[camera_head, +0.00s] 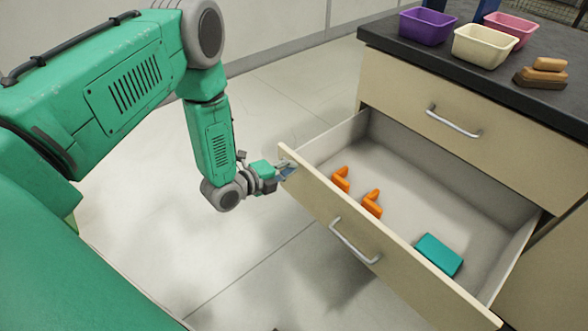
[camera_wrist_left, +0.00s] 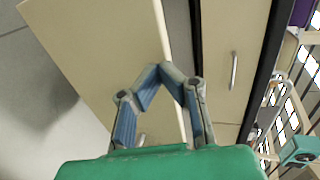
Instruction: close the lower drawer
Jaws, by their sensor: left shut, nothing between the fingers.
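The lower drawer (camera_head: 350,230) is pulled far out of the cabinet, with a silver handle (camera_head: 354,241) on its front. In the wrist view the drawer front (camera_wrist_left: 95,40) fills the upper left. My left gripper (camera_head: 288,170) is at the left end of the drawer front, near its top corner. In the left wrist view my left gripper (camera_wrist_left: 160,75) has its fingertips together with nothing between them, in front of the drawer front's edge. I cannot tell whether they touch it. My right gripper is not in view.
Inside the drawer lie two orange pieces (camera_head: 371,203) and a teal block (camera_head: 439,255). The upper drawer (camera_head: 480,105) is shut. The dark countertop (camera_head: 400,50) holds purple (camera_head: 427,26), cream (camera_head: 483,46) and pink bins (camera_head: 512,27) and brown blocks (camera_head: 541,76). The floor at left is clear.

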